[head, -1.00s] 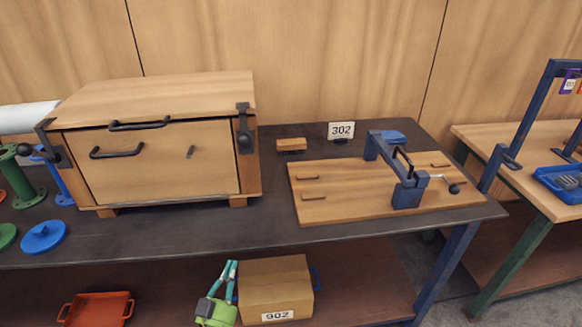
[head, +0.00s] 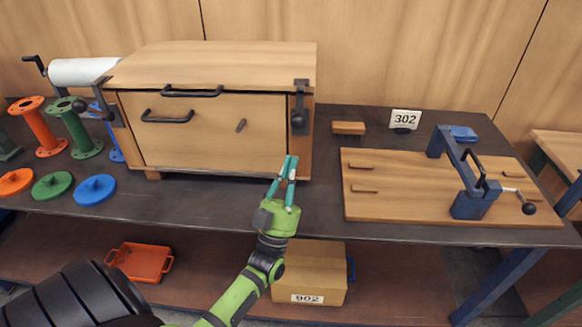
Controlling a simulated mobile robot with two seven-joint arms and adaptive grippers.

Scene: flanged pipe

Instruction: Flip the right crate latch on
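The wooden crate (head: 210,60) stands at the back left of the dark bench, lid down. Its right latch (head: 298,110) is a dark lever with a round knob on the right front post; the knob hangs low, near the post. The left latch (head: 98,104) has its knob out to the left of the crate's corner. My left gripper (head: 291,160) has teal fingers on a green body. It appears below and in front of the right latch, apart from it. The fingers point up in the picture, their tips close together; whether they meet is unclear. My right gripper is not in view.
Flanged pipes (head: 78,130) and discs (head: 95,189) are at left. A box (head: 320,260) and orange tray (head: 142,262) sit below.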

